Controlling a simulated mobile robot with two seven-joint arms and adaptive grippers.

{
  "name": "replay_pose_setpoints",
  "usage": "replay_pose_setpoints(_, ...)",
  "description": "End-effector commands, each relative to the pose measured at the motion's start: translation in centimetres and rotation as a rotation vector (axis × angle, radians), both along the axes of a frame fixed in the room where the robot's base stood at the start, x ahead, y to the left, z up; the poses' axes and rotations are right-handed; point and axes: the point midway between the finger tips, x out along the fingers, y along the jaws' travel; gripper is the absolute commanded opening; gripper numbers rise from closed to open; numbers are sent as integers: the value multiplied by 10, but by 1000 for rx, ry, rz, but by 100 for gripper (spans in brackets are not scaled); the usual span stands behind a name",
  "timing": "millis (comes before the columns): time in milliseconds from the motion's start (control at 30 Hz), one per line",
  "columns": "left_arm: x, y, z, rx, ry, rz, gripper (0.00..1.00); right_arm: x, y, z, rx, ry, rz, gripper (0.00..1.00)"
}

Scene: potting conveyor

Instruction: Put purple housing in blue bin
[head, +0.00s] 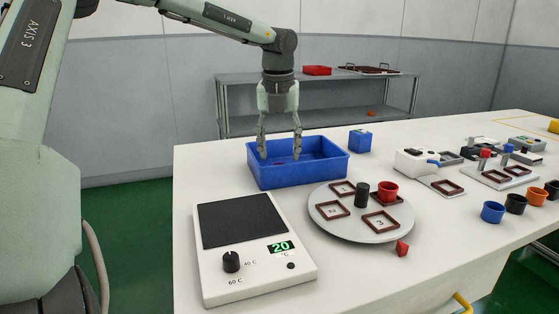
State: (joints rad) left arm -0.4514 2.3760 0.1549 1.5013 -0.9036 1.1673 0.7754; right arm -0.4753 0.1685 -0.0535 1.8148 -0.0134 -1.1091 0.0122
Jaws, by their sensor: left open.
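The blue bin (318,172) stands on the white table left of the round plate. My left gripper (280,155) points straight down over the bin with its fingers apart, and the fingertips reach inside the rim. A small dark purple patch (279,163) shows inside the bin between the fingers; it may be the purple housing, but it is too small and too hidden by the bin's wall to be sure. No other purple housing shows on the table. My right gripper is out of the frame.
A heating plate (262,271) reading 20 stands in front. A blue block (360,140) stands right of the bin. Several cups and fixtures fill the right side.

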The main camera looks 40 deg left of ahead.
Motion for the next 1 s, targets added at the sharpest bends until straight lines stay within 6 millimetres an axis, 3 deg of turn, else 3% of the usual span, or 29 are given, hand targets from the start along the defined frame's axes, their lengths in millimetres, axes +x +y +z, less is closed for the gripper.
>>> replay_pose_setpoints(200, -5, -4, 49, 1, -3, 1, 53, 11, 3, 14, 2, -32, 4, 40)
replay_pose_setpoints(400, -9, -7, 76, 1, -1, 1, 53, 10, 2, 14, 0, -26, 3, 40)
replay_pose_setpoints(1000, -10, -8, 84, -1, 1, 0, 53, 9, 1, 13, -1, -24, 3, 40)
